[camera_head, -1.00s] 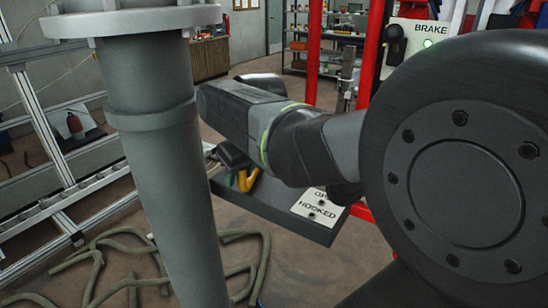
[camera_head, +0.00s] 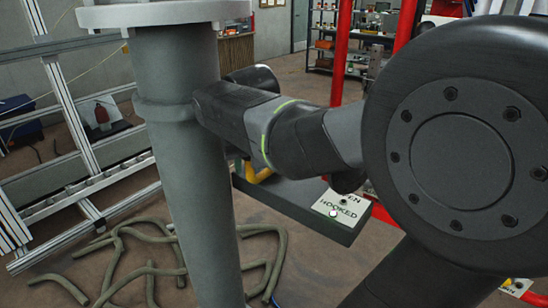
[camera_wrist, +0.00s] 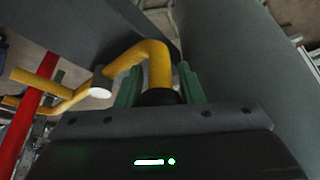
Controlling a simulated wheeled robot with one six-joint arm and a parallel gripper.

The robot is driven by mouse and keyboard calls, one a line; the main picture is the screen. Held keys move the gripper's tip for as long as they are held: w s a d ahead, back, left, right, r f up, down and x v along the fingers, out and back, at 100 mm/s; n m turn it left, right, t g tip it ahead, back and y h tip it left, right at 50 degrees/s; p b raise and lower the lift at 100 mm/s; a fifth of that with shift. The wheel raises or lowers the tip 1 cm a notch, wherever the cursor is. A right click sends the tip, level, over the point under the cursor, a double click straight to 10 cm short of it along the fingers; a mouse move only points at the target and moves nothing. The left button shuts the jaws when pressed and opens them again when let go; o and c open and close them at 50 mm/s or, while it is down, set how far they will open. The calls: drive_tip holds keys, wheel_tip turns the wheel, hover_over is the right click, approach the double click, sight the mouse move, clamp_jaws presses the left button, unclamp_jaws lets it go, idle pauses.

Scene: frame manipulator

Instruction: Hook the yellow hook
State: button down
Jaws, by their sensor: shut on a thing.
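The yellow hook (camera_wrist: 152,54) is a bent yellow bar in the wrist view. My gripper (camera_wrist: 161,82) has its green fingers on both sides of the bar and is shut on it. In the head view only a little of the yellow hook (camera_head: 259,176) shows under my arm, and my fingers are hidden. A label reading HOOKED (camera_head: 345,208) has a small lit spot beside it.
The hook's dark grey panel (camera_head: 290,205) stands behind my arm. A thick grey pipe (camera_head: 185,190) rises close at its left. A red frame (camera_head: 342,55) stands behind. Hoses (camera_head: 140,262) lie on the floor, and a metal rack (camera_head: 75,120) is at the left.

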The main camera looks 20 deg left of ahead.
drive_tip(key=shift+r, duration=0.1)
drive_tip(key=c, duration=1)
unclamp_jaws()
drive_tip(key=shift+a, duration=0.1)
drive_tip(key=v, duration=1.3)
drive_tip(key=shift+s+d+r+b, duration=0.2)
drive_tip(key=shift+r+b, duration=0.1)
drive_tip(key=shift+b, duration=0.15)
drive_tip(key=shift+w+f, duration=0.1)
drive_tip(key=p+x, duration=0.1)
drive_tip(key=x, duration=1.2)
drive_tip(key=shift+w+a+f, duration=0.1)
drive_tip(key=shift+a+f, duration=0.05)
drive_tip(key=shift+f, duration=0.1)
drive_tip(key=shift+d, duration=0.2)
